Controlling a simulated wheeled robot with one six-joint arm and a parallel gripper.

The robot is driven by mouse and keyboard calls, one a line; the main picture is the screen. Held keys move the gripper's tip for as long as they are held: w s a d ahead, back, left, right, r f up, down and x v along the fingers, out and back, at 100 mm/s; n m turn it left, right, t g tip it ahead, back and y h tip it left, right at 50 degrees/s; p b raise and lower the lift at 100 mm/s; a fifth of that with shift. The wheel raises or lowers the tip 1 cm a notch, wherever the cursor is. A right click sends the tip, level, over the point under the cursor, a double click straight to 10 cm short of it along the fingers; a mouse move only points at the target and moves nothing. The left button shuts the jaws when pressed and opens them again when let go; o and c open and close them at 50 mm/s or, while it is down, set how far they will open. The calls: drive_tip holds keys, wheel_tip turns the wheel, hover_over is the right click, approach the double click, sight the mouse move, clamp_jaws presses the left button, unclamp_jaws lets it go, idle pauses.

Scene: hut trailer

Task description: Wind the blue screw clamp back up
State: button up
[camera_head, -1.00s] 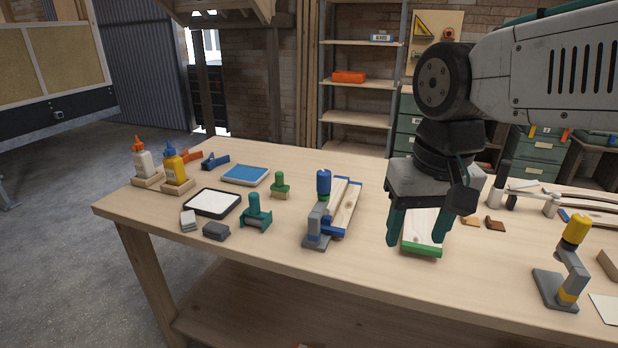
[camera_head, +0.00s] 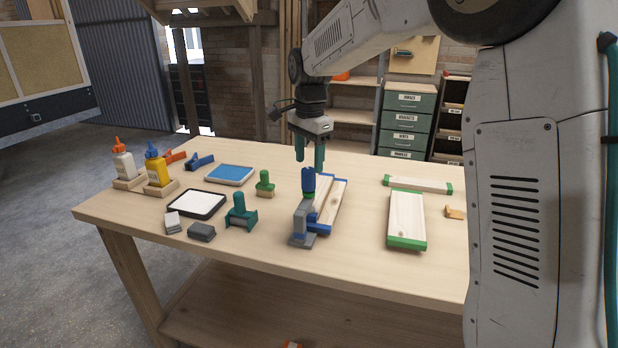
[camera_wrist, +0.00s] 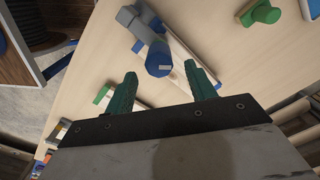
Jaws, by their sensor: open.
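The blue screw clamp (camera_head: 302,225) stands upright on the workbench, with a grey base and frame and a blue cylindrical knob (camera_head: 308,181) on top. Blue-edged boards (camera_head: 327,204) lie beside it, at its right. My gripper (camera_head: 309,158) points down just above and behind the knob, its two green fingers apart and empty. In the wrist view the knob (camera_wrist: 159,59) shows end-on, a little beyond the gap between the open fingertips (camera_wrist: 163,80). I cannot tell whether a finger touches the knob.
Green-edged boards (camera_head: 407,220) lie to the right. A teal tool (camera_head: 240,213), a green-knobbed block (camera_head: 265,184), a white pad (camera_head: 197,203), a blue pad (camera_head: 230,174) and glue bottles (camera_head: 157,170) stand to the left.

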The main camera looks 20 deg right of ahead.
sight(309, 169)
wheel_tip(309, 169, down, 6)
drive_tip(key=shift+r, duration=0.1)
drive_tip(key=c, duration=1)
